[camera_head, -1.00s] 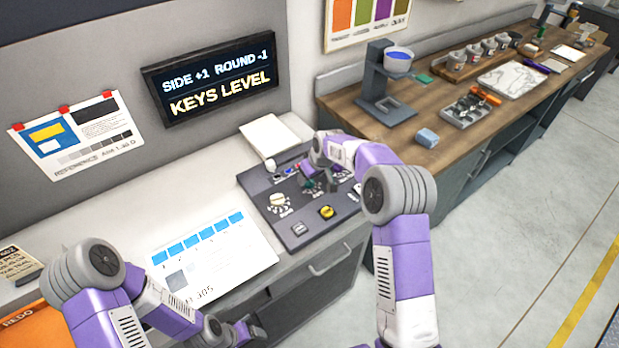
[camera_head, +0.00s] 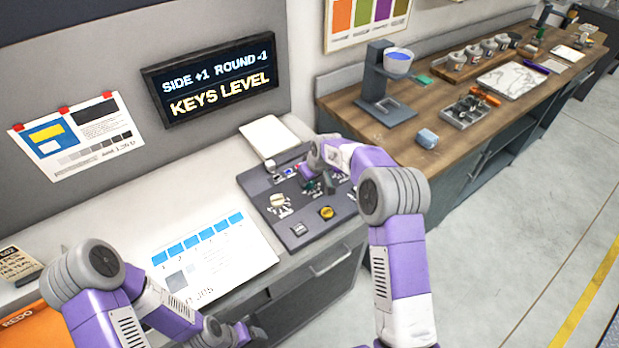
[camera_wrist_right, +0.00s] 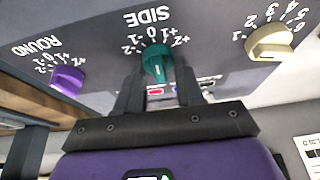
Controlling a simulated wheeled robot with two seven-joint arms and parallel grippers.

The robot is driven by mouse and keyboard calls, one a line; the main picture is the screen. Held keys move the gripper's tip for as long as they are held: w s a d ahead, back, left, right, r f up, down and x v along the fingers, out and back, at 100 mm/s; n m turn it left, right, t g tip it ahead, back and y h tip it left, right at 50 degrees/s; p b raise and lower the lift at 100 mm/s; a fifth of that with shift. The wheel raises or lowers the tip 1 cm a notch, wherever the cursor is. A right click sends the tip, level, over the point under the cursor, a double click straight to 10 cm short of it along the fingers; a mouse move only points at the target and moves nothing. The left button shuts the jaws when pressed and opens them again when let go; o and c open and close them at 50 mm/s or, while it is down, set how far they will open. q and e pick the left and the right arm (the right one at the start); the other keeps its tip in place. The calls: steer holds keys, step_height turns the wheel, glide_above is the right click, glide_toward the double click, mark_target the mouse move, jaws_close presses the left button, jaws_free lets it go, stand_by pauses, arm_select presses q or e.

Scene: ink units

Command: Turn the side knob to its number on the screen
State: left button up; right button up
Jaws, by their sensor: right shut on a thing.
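The screen (camera_head: 210,78) reads "SIDE +1 ROUND -1" and "KEYS LEVEL". The green side knob (camera_wrist_right: 158,63) sits on the dark panel (camera_head: 262,187) below the word SIDE, with marks from -2 to +2 around it. My right gripper (camera_wrist_right: 159,80) is shut on this knob, one finger on each side. Which mark the knob points at I cannot tell for sure. In the head view my right gripper (camera_head: 321,183) partly hides the knob. My left gripper (camera_head: 247,332) hangs low in front of the bench, away from the panel; its jaws are unclear.
The purple round knob (camera_wrist_right: 68,80) and a cream knob (camera_wrist_right: 270,42) flank the side knob. A yellow button (camera_head: 326,212) is near the panel's front. A white card (camera_head: 225,262) lies left of the panel, and a white pad (camera_head: 268,137) behind it.

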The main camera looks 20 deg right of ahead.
mark_target(310, 193)
steer(key=shift+m, duration=0.3)
steer(key=shift+a+m+h, duration=0.1)
steer(key=shift+m+h, duration=0.3)
steer(key=shift+m, duration=0.5)
steer(key=shift+m+h, duration=0.6)
steer(key=shift+m, duration=0.9)
steer(key=o, duration=1)
steer(key=v, duration=0.7)
steer(key=shift+s+r, duration=0.2)
steer(key=shift+r, duration=0.05)
